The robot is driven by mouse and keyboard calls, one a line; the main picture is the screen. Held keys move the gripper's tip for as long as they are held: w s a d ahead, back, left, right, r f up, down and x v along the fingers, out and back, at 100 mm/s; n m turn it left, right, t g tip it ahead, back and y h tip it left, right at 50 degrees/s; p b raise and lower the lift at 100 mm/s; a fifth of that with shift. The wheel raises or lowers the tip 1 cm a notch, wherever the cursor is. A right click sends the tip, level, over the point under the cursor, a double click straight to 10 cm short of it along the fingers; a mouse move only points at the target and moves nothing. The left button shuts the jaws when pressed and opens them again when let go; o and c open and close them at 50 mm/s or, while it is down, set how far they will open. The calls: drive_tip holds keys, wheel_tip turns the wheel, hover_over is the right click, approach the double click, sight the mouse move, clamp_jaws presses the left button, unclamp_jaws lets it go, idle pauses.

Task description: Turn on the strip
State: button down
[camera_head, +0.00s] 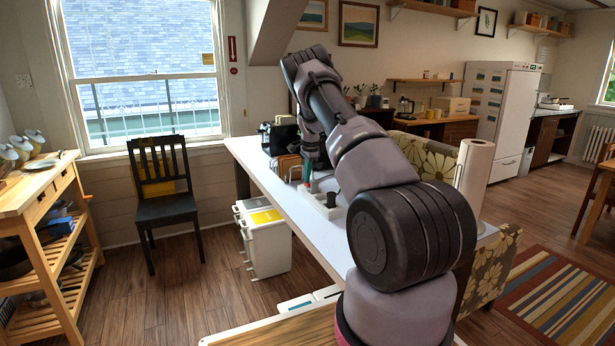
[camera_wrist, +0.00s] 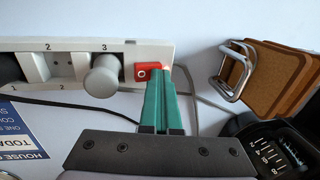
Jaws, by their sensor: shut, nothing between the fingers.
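The white power strip (camera_wrist: 75,46) lies across the left of the wrist view, with sockets marked 2 and 3. A round grey plug (camera_wrist: 103,76) sits at socket 3. At the strip's right end is a red rocker switch (camera_wrist: 142,73) with an "O" mark. My gripper (camera_wrist: 160,74) has green fingers, shut and empty, with their tips over the switch's right part and hiding some of it. I cannot tell whether they touch it. In the head view the strip (camera_head: 330,211) lies on the white table, and my arm hides part of it.
A metal holder (camera_wrist: 236,75) with brown square coasters (camera_wrist: 277,82) stands right of the strip. A black device (camera_wrist: 275,148) is at lower right. A cable runs below the strip. A paper towel roll (camera_head: 474,178) stands right of my arm on the table (camera_head: 262,165).

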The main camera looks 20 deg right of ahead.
drive_tip(key=shift+s+f, duration=0.15)
drive_tip(key=shift+f, duration=0.05)
drive_tip(key=shift+s, duration=0.8)
wheel_tip(320, 180, up, 14)
drive_tip(key=s, duration=0.2)
drive_tip(key=shift+r, duration=0.1)
drive_tip(key=shift+w+d+r, duration=0.15)
drive_tip(key=shift+w+r, duration=0.05)
drive_tip(key=shift+w, duration=0.15)
drive_tip(key=shift+f, duration=0.1)
